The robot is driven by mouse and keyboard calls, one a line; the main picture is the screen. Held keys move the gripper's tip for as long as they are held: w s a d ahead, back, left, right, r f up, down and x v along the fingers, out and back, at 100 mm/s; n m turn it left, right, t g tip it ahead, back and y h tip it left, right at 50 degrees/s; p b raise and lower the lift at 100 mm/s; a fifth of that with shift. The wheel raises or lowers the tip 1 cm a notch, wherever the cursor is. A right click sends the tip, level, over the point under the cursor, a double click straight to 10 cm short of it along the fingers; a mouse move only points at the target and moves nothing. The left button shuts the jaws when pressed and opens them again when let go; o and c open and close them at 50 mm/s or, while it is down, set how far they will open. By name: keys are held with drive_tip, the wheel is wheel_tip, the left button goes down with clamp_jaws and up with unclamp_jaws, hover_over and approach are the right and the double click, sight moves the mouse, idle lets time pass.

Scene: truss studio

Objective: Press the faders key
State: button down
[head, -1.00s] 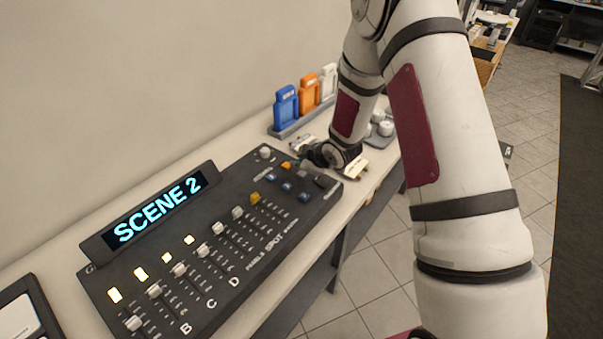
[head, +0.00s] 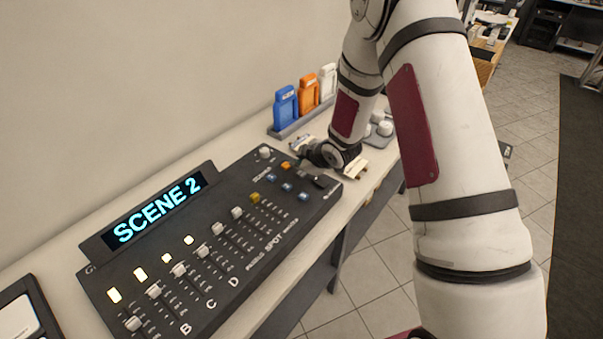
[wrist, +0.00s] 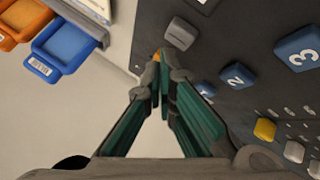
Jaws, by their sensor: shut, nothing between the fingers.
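A dark control console (head: 215,280) stands on the bench, its display (head: 155,212) reading SCENE 2. Its keys include an orange key (head: 286,165), several blue keys (head: 287,187), a yellow key (head: 255,197) and a grey key (wrist: 180,33). I cannot read which one is labelled faders. My gripper (wrist: 160,70) is shut and empty above the far right part of the console. In the wrist view its fingertips partly cover the orange key (wrist: 156,55); contact cannot be told. Blue keys marked 2 (wrist: 237,75) and 3 (wrist: 298,52) lie to their right.
A rack with blue (head: 286,107), orange (head: 309,92) and white holders stands behind the console by the wall. Lit pads (head: 140,273) and sliders fill the console's near part. Another device (head: 22,318) lies at the lower left.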

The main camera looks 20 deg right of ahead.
sight(300, 174)
drive_tip(key=shift+f, duration=0.1)
idle(0.3)
drive_tip(key=shift+f, duration=0.35)
drive_tip(key=shift+f, duration=0.4)
idle(0.6)
drive_tip(key=shift+r, duration=0.85)
drive_tip(key=shift+r, duration=0.15)
drive_tip(key=shift+r+p, duration=0.9)
drive_tip(key=shift+r, duration=1.45)
drive_tip(key=shift+r, duration=0.1)
